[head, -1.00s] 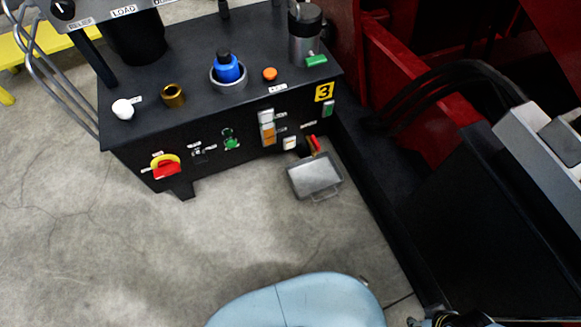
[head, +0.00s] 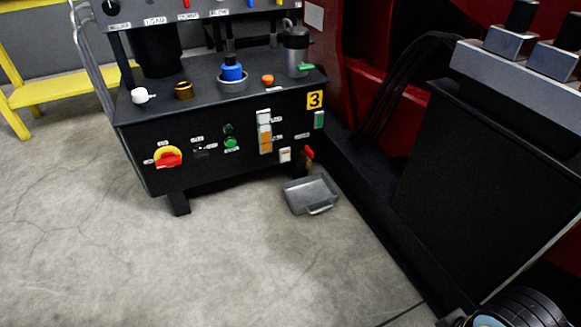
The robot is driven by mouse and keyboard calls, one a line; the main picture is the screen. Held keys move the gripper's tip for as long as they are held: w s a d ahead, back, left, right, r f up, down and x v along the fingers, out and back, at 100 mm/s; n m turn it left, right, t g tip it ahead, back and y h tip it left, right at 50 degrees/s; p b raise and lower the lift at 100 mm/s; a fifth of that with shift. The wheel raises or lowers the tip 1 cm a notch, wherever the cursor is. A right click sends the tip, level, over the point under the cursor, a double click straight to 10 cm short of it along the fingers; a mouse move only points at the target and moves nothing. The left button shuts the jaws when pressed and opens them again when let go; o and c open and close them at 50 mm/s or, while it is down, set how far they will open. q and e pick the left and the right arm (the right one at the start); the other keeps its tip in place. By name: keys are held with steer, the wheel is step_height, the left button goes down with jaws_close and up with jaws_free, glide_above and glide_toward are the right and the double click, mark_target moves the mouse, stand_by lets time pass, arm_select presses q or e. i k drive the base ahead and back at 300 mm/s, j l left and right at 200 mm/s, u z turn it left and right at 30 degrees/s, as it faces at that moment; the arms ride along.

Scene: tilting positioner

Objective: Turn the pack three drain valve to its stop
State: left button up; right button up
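The black power pack marked with a yellow number 3 label (head: 315,99) stands in the upper middle of the head view. At its lower right front, above the floor, is a small drain valve with a red handle (head: 308,153) and a brass-coloured body below it. The handle is small and slanted; its exact turn is hard to tell. A grey metal drip pan (head: 311,196) lies on the floor under the valve. Neither gripper can be made out. Only a dark rounded part, likely of my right arm, shows at the bottom right corner.
A red and yellow rotary switch (head: 168,158) is on the pack's front left. A black base with a dark panel (head: 480,175) and red structure (head: 375,90) bound the right side. A yellow stand (head: 60,93) is at far left. The concrete floor in front is clear.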

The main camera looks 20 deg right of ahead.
mark_target(310, 154)
steer(key=i+l+u, duration=0.1)
steer(key=i+l, duration=1)
